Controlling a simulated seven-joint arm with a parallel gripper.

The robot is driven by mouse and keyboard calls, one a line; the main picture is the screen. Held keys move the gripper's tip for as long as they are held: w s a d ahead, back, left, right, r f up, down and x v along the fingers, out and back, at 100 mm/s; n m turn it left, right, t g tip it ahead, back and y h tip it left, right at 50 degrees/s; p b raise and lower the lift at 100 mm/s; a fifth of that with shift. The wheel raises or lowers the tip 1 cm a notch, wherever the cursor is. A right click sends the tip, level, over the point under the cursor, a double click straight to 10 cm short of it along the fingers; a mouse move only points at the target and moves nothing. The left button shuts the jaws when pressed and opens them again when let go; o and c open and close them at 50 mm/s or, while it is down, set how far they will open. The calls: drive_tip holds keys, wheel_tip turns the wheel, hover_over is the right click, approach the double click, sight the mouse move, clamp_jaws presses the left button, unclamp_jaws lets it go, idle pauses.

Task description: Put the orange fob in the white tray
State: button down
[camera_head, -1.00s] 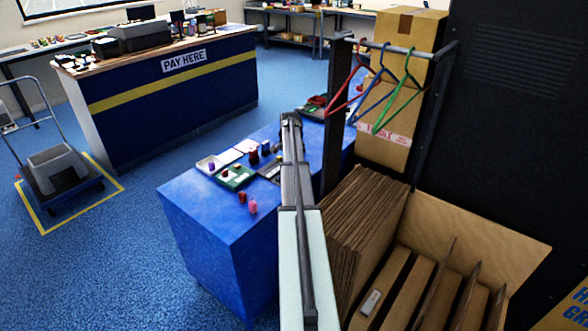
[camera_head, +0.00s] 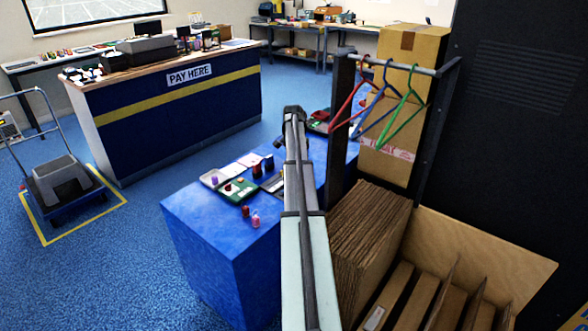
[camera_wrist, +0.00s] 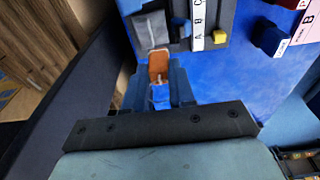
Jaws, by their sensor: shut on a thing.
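In the wrist view my gripper (camera_wrist: 160,92) is shut on the orange fob (camera_wrist: 158,64), which sticks out beyond the fingertips over the blue table. The white tray cannot be made out in the wrist view.
A dark tray (camera_wrist: 222,22) with an A B C strip, a grey piece and a yellow block lies close beyond the fob. A green tray (camera_head: 245,194) adjoins the white one. Red and pink pieces (camera_head: 250,215) stand in front. A hanger rack (camera_head: 340,130) stands right.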

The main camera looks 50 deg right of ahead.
drive_tip(key=shift+w+a+r, duration=0.1)
drive_tip(key=shift+r, duration=0.5)
drive_tip(key=w+a+n, duration=0.2)
drive_tip(key=w+a, duration=0.6)
drive_tip(key=w, duration=0.2)
drive_tip(key=n, duration=0.4)
hover_over(224, 178)
drive_tip(key=s+a, duration=0.1)
drive_tip(key=a, duration=0.2)
drive_tip(key=f, duration=0.1)
drive_tip(key=w+n+t+y, duration=0.1)
drive_tip(key=w+n, duration=0.4)
drive_tip(key=n, duration=0.7)
drive_tip(key=shift+d+f, duration=0.15)
drive_tip(key=shift+f, duration=1.55)
drive_tip(key=shift+d+f, duration=0.15)
drive_tip(key=shift+f, duration=1.5)
drive_tip(key=shift+d+f, duration=0.15)
drive_tip(key=shift+f, duration=1.55)
drive_tip(key=shift+f, duration=0.1)
drive_tip(key=c, duration=1)
unclamp_jaws()
drive_tip(key=shift+o, duration=0.2)
